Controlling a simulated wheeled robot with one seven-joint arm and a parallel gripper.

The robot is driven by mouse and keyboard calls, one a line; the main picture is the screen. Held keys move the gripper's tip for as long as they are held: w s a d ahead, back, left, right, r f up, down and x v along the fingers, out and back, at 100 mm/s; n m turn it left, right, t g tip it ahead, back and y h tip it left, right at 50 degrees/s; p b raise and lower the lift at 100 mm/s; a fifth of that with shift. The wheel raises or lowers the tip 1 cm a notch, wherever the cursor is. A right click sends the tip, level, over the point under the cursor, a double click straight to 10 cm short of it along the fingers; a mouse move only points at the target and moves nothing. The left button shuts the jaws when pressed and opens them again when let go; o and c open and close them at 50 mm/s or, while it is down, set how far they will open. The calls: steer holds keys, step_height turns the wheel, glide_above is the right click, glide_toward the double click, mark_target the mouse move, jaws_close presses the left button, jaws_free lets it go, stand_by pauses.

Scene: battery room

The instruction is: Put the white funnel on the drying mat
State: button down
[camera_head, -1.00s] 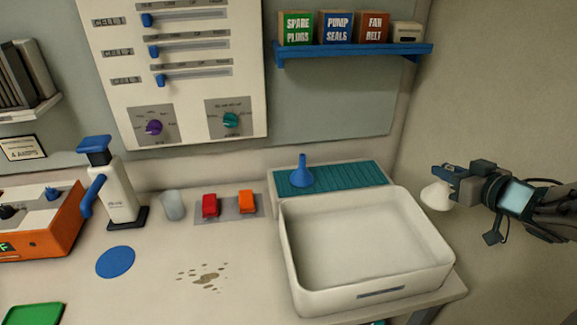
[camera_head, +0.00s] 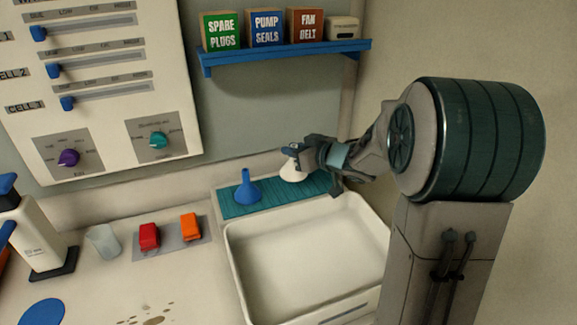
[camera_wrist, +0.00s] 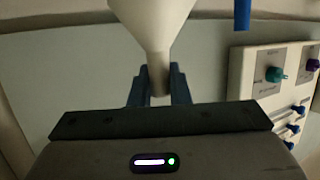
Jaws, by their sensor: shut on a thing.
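My gripper (camera_head: 297,152) is shut on the spout of the white funnel (camera_head: 293,171), whose wide end points down. In the wrist view the funnel (camera_wrist: 152,22) narrows to its spout between the blue fingertips (camera_wrist: 160,88). In the head view the funnel appears over the right part of the teal drying mat (camera_head: 231,210). I cannot tell whether its rim touches the mat. A blue funnel (camera_head: 247,188) stands wide end down on the mat, to the left of the white one.
A white basin (camera_head: 236,262) stands in front of the mat. A blue shelf (camera_head: 285,58) with several boxes hangs above. A red switch (camera_head: 149,237), an orange switch (camera_head: 190,227) and a clear cup (camera_head: 103,241) stand to the left.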

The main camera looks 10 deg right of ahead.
mark_target(289, 163)
steer(key=shift+w+a+f, duration=0.55)
steer(key=shift+w+f, duration=0.05)
steer(key=shift+w, duration=0.2)
steer(key=shift+w+f+b, duration=0.1)
steer(key=shift+f+b, duration=0.2)
steer(key=shift+f, duration=1.75)
steer(key=shift+f, duration=0.2)
steer(key=c, duration=1.4)
jaws_free()
steer(key=shift+o, duration=0.2)
steer(key=shift+r, duration=0.15)
